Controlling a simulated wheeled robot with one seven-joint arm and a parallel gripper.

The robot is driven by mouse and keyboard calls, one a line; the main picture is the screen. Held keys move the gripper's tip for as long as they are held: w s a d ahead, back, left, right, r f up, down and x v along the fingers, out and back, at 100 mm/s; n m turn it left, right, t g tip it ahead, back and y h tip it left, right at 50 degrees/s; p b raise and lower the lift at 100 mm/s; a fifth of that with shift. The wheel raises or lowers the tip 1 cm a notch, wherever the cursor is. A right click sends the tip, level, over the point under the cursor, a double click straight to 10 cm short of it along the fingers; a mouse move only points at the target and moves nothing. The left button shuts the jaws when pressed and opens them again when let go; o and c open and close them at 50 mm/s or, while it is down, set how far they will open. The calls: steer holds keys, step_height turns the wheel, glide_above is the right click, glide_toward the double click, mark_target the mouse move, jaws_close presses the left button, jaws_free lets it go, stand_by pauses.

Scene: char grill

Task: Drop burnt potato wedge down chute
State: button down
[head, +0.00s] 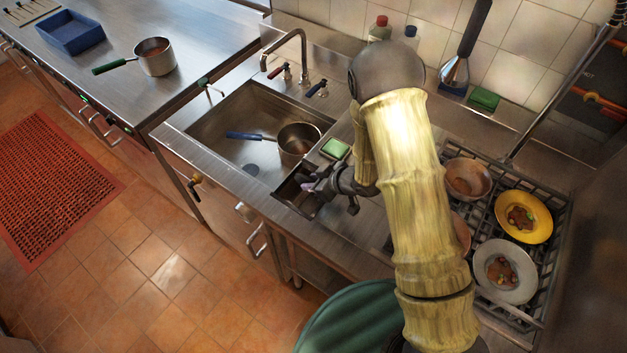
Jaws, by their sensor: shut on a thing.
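My gripper (318,188) is shut, low over the small rectangular opening in the counter to the right of the sink, which looks like the chute (291,197). A small dark piece at its fingertips looks like the burnt potato wedge (308,185); it is too small to make out clearly. The gripper and wrist cover part of the opening, and I cannot tell how far below the rim the piece is.
The sink basin (222,123) left of the opening holds a blue-handled pot (298,140). A green sponge (335,149) lies by the opening. A rack at right bears a yellow plate (540,225), a grey plate (505,290) and a bowl (467,180). A tap (303,48) stands behind the sink.

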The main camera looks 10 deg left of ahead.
steer(key=c, duration=1)
jaws_free()
steer(key=shift+d, duration=0.1)
steer(key=b+v, duration=0.1)
steer(key=v, duration=1.6)
steer(key=shift+r+b, duration=0.15)
steer(key=shift+b, duration=0.15)
steer(key=shift+w, duration=0.15)
steer(key=shift+d, duration=0.1)
